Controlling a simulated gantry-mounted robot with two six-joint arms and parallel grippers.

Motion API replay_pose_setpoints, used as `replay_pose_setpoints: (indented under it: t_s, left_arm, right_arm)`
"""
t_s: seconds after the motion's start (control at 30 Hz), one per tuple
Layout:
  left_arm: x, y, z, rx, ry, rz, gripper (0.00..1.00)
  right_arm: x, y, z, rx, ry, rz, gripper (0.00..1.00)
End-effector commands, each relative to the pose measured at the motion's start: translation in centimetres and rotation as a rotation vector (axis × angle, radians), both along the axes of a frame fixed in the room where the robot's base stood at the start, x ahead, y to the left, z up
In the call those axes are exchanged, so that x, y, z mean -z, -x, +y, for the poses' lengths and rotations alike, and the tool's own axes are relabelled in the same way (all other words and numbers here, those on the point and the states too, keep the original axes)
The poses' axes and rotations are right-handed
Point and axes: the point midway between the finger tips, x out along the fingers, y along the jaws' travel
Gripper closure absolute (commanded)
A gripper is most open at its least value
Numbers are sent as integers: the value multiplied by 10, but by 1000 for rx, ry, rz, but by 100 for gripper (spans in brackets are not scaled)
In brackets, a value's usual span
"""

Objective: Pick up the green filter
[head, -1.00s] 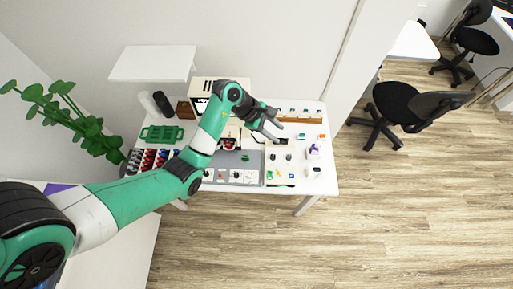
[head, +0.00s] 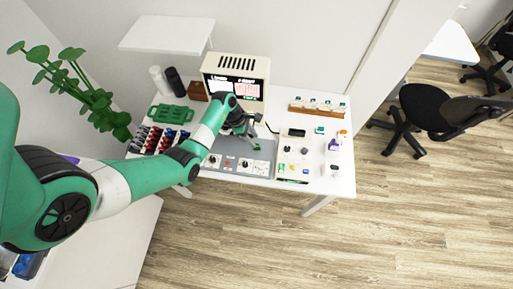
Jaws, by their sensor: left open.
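A small green piece (head: 257,148) lies on the grey mat (head: 240,163) on the white table; it may be the green filter, but it is too small to be sure. Another small green block (head: 281,168) sits on the pale board to its right. My left gripper (head: 257,132) is dark, open and appears empty. It is over the back part of the grey mat, its fingers just behind the small green piece. I cannot tell whether it touches anything. My right gripper is out of view.
A cream instrument with a screen (head: 236,76) stands behind my gripper. A green tray (head: 170,115) and rows of red and blue items are at left. A wooden rack (head: 317,107) is at back right. Small knobs and blocks crowd the right side.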

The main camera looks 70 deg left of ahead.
Motion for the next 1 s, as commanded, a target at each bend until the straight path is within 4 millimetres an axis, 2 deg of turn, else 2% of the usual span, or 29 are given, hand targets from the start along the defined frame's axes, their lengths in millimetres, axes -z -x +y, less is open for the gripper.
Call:
replay_pose_setpoints:
  t_s: [0.3, 0.57, 0.67, 0.83, 1.0]
  left_arm:
    - [46, -10, -8, 3, 1, 1, 54]
    - [49, -12, -9, 1, 0, 0, 54]
    - [49, -12, -9, 0, 0, 0, 68]
    - [49, -12, -9, 0, 0, 0, 99]
    - [49, -12, -9, 0, 0, 0, 100]
  right_arm:
    - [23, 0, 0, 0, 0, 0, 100]
    - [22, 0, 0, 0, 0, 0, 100]
    - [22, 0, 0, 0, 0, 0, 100]
    - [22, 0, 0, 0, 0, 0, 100]
    - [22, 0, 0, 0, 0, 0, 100]
